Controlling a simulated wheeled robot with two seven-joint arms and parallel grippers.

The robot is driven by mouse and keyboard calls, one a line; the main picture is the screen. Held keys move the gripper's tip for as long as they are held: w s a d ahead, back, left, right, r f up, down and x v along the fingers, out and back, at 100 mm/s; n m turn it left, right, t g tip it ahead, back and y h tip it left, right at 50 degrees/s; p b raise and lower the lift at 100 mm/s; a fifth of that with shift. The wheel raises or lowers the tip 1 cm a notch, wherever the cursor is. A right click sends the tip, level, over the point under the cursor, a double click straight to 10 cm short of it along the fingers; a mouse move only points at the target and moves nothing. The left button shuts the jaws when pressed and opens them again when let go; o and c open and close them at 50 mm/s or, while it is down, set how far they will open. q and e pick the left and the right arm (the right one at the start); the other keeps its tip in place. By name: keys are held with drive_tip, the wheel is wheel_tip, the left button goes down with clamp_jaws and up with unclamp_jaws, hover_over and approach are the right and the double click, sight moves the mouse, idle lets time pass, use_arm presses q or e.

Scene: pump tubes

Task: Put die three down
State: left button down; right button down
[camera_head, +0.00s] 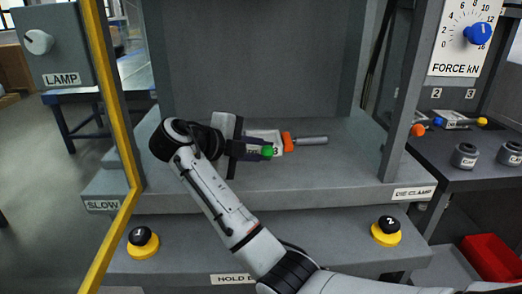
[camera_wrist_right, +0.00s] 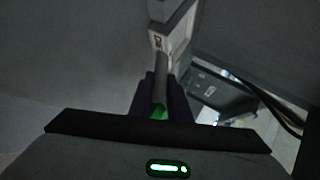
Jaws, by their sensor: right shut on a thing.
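My right gripper (camera_head: 262,146) is over the press bed, its fingers pointing right. It is shut on die three, whose green end (camera_head: 267,151) shows at the fingertips. A pale part with a "3" (camera_head: 276,149) shows just beyond the fingers. In the right wrist view the fingers (camera_wrist_right: 161,98) close around a grey handle (camera_wrist_right: 160,78) with green at its near end; a pale labelled part (camera_wrist_right: 157,42) lies beyond. I cannot tell whether the die touches the bed. My left gripper is not in view.
An orange piece (camera_head: 288,142) with a grey rod (camera_head: 311,140) is right beside the die. The press bed (camera_head: 345,165) is clear farther right, up to a grey post (camera_head: 405,90). Black-topped buttons (camera_head: 143,241) (camera_head: 386,231) are in front. Coloured-ended tools (camera_head: 450,122) lie on the right bench.

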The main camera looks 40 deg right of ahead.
drive_tip(key=shift+r, duration=0.15)
drive_tip(key=c, duration=1.7)
unclamp_jaws()
drive_tip(key=shift+o, duration=0.2)
drive_tip(key=v, duration=0.7)
drive_tip(key=shift+s+a, duration=0.1)
drive_tip(key=shift+a, duration=0.15)
drive_tip(key=shift+s, duration=0.1)
